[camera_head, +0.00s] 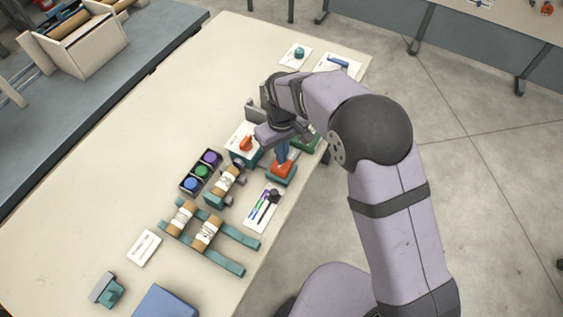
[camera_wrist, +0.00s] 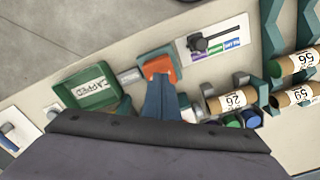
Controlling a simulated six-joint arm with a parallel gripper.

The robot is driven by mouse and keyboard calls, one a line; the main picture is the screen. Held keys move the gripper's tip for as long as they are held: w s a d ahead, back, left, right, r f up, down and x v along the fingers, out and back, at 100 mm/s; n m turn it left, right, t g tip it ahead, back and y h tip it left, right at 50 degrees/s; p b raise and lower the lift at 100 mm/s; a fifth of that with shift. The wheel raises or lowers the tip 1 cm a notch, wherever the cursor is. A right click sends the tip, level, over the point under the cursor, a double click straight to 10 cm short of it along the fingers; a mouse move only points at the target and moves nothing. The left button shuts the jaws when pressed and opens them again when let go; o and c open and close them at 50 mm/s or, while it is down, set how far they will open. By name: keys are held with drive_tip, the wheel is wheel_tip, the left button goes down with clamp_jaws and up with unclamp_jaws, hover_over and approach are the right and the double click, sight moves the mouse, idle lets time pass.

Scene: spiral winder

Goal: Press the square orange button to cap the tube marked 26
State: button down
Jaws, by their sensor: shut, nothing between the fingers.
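The square orange button (camera_head: 281,169) sits on a teal base near the table's right edge; it also shows in the wrist view (camera_wrist: 159,67). My gripper (camera_head: 283,160) is shut and empty, pointing down at the button. In the wrist view its blue fingertips (camera_wrist: 161,82) overlap the button's near edge; whether they touch it I cannot tell. The tube marked 26 (camera_wrist: 232,101) lies in a holder beside the button, and it shows in the head view (camera_head: 227,182) as a brown tube with a white label. My gripper hides part of the button.
Tubes marked 56 (camera_wrist: 300,62) and 59 (camera_wrist: 298,95) lie on a teal rack (camera_head: 226,262). A black tray (camera_head: 187,188) holds purple, green and blue caps. A green bin marked CAPPED (camera_wrist: 90,88) stands beside the button. A card with a black knob (camera_wrist: 215,40) lies nearby.

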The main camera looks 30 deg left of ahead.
drive_tip(key=shift+f+b, duration=0.65)
drive_tip(key=shift+f, duration=0.5)
drive_tip(key=shift+f+b, duration=0.4)
drive_tip(key=shift+f, duration=0.3)
drive_tip(key=shift+d+r, duration=0.1)
drive_tip(key=shift+r, duration=0.1)
drive_tip(key=shift+r+p, duration=3.15)
drive_tip(key=shift+r, duration=0.85)
